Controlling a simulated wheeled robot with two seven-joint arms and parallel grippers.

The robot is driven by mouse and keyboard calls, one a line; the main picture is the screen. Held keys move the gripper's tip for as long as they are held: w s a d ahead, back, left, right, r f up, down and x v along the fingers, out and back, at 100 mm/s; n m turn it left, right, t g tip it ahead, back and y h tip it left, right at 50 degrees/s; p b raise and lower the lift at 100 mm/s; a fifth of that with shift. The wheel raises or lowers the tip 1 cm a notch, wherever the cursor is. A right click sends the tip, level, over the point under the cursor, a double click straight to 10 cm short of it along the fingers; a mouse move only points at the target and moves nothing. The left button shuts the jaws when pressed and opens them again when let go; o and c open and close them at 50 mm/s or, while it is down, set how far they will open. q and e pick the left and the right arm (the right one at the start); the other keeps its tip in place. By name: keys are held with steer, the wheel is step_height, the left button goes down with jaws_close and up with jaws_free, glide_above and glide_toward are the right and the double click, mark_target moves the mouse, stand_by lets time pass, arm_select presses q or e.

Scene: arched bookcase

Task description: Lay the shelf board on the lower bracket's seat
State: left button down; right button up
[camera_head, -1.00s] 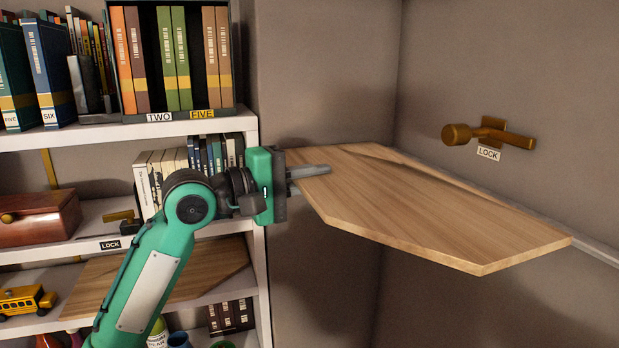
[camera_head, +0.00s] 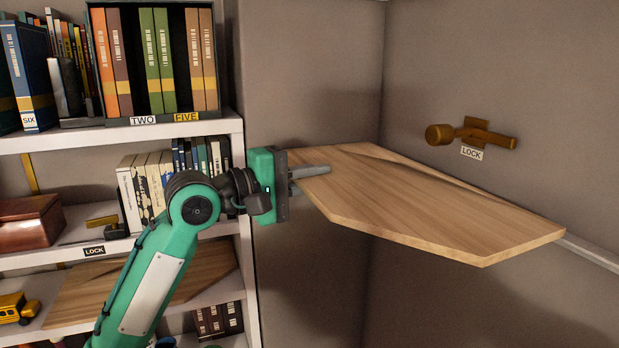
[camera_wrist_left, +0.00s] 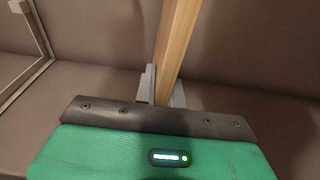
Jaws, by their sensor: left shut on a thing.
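The shelf board (camera_head: 430,205) is a pale wooden panel with cut corners, held roughly level in the corner right of the bookcase. My left gripper (camera_head: 312,177) is shut on its left end, one finger over the top face. The left wrist view shows the board (camera_wrist_left: 181,45) edge-on between the fingers (camera_wrist_left: 162,88). A pale rail (camera_head: 597,251) on the right wall shows beside the board's right corner; I cannot tell if they touch. I cannot make out the lower bracket's seat. My right gripper is not in view.
A brass lever (camera_head: 470,134) with a LOCK label sticks out of the right wall above the board. The white bookcase (camera_head: 215,128) with books stands close at left. Another wooden board (camera_head: 205,268) lies on its lower shelf. Space below the held board looks clear.

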arm_select(q)
steer(key=shift+x, duration=1.05)
steer(key=c, duration=1.4)
jaws_free()
steer(key=shift+s+d, duration=0.1)
steer(key=shift+s+a+f, duration=0.1)
steer(key=shift+a, duration=0.1)
steer(key=b+v, duration=0.7)
steer(key=v, duration=0.6)
steer(key=shift+s+a, duration=0.15)
